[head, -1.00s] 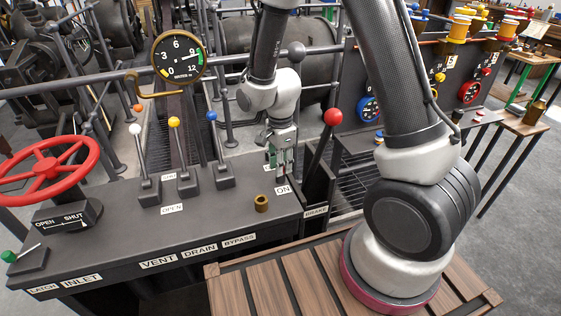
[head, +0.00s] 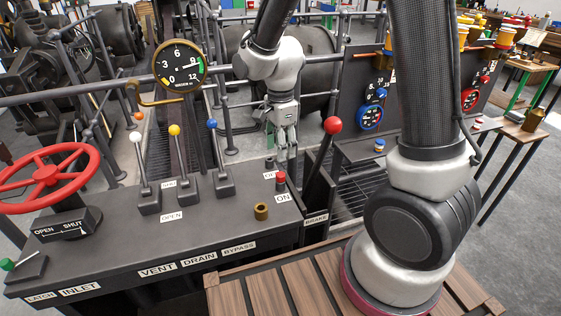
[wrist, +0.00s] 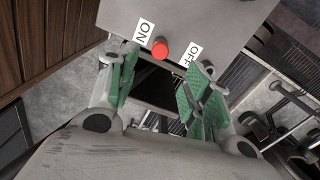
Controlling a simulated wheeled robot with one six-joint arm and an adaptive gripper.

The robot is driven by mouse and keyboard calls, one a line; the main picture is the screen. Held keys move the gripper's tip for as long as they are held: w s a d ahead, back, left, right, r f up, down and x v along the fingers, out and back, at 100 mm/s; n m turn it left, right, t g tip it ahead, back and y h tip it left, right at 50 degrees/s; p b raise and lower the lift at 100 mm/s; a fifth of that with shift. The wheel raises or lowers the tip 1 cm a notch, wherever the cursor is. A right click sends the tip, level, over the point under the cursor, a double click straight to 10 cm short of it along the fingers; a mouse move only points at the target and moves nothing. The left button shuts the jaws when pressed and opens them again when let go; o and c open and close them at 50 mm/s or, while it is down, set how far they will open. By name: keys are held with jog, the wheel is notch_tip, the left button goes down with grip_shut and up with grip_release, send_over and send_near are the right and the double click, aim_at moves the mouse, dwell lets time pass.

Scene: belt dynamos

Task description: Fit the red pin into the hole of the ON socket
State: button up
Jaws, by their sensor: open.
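The red pin (head: 280,178) stands upright on the dark panel, just behind the ON label (head: 282,198). A short dark base, seemingly the ON socket (head: 280,188), shows under its red head; how deep it sits cannot be seen. In the wrist view the red pin (wrist: 161,48) shows its round top between the ON label (wrist: 144,30) and the OFF label (wrist: 192,54). My gripper (head: 287,163) is above and behind the pin, apart from it. Its green-padded fingers (wrist: 165,75) are open with nothing between them.
A dark stub (head: 269,162) stands behind the OFF label (head: 270,175). A brass collar (head: 261,211) stands in front of the pin. The red-knobbed brake lever (head: 333,125) rises close on the right. Three levers with white, yellow (head: 174,130) and blue knobs stand left.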

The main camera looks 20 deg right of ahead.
notch_tip(320, 180, up, 3)
jog(key=shift+f, duration=0.15)
jog(key=shift+s, duration=0.1)
dwell(0.6)
